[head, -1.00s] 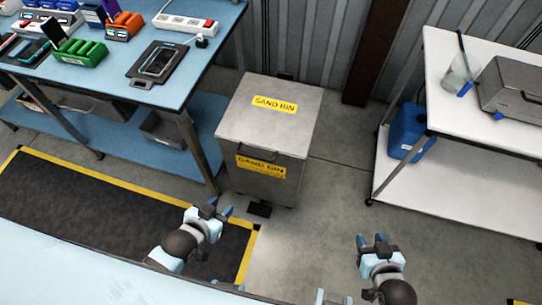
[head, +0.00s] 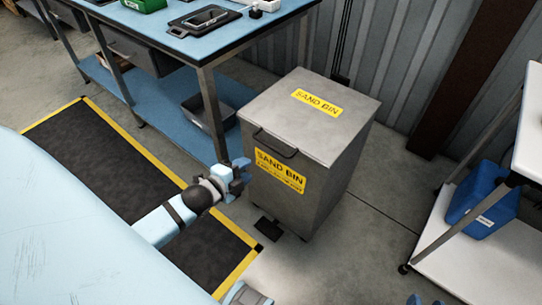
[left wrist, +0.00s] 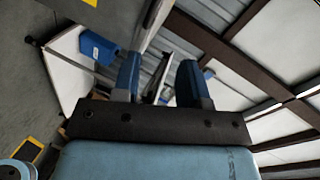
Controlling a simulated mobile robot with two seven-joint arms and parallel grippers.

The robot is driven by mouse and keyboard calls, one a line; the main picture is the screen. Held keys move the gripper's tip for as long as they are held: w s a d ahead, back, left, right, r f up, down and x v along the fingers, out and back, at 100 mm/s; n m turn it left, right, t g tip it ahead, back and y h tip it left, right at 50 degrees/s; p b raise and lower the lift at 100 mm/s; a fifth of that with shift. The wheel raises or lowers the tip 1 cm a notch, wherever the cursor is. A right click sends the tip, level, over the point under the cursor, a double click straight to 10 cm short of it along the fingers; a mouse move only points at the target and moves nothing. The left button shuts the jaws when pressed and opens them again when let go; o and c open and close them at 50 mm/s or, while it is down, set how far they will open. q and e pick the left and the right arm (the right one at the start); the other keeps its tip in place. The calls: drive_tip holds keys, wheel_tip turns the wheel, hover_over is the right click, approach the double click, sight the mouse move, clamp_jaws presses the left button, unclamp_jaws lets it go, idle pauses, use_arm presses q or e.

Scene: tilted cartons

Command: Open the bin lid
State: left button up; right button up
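The grey sand bin (head: 300,205) stands on the floor in the head view. Its flat lid (head: 290,125) is down, with a yellow label on top. A dark bar handle (head: 275,143) is at the lid's front edge, above a yellow front label. My left gripper (head: 240,172) is at the bin's front left side, below and left of the handle. In the left wrist view its two blue fingers (left wrist: 160,80) are apart with nothing between them. Whether it touches the bin is unclear.
A blue workbench (head: 215,45) stands left of and behind the bin. A white shelf unit with a blue container (head: 482,200) is at the right. A black pedal (head: 268,229) sits at the bin's foot. A black mat (head: 120,165) with yellow edging lies left. Floor right of the bin is clear.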

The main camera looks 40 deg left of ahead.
sight(271, 146)
use_arm(q)
drive_tip(key=shift+w+a+f+m+t+b, duration=0.35)
drive_tip(key=shift+w+f+b, duration=0.7)
drive_tip(key=shift+w, duration=1.5)
drive_tip(key=shift+w+a+f+m+g+b, duration=0.1)
drive_tip(key=shift+w+f+m+b, duration=0.8)
drive_tip(key=shift+w, duration=1.7)
drive_tip(key=shift+w+a+f+m+t+b, duration=0.2)
drive_tip(key=shift+w+f+b, duration=0.5)
drive_tip(key=shift+w+b, duration=1.3)
use_arm(e)
drive_tip(key=shift+w+a+r+t+y+p, duration=0.35)
drive_tip(key=shift+a+r+t+y, duration=0.4)
drive_tip(key=shift+r+t, duration=0.25)
drive_tip(key=shift+w+a+r+t+y+p, duration=0.25)
drive_tip(key=shift+a+r+t+y, duration=0.4)
drive_tip(key=shift+a+r+t, duration=0.35)
use_arm(q)
drive_tip(key=shift+w, duration=0.55)
use_arm(e)
drive_tip(key=shift+d, duration=0.15)
use_arm(q)
clamp_jaws()
